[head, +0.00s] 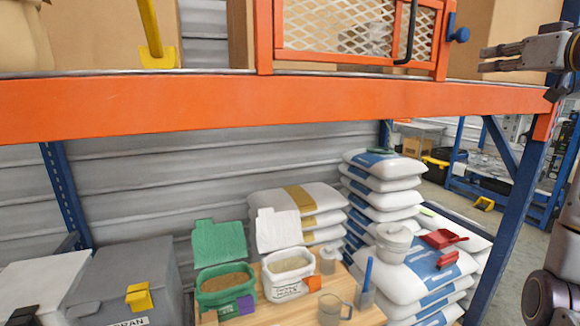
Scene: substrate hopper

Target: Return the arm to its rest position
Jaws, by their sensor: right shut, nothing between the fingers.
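My right gripper (484,59) is at the upper right, its fingers pointing left, just in front of the top shelf level. It is shut and holds nothing. Part of my right arm shows along the right edge. My left gripper is not in this view.
An orange shelf beam (230,104) crosses the view, with an orange mesh gate (340,25) above it near the gripper. A blue post (513,215) stands below right. Below are a green bag (222,283), a white bag (289,275), a clear jug (331,310), stacked sacks (385,170) and a red scoop (442,238).

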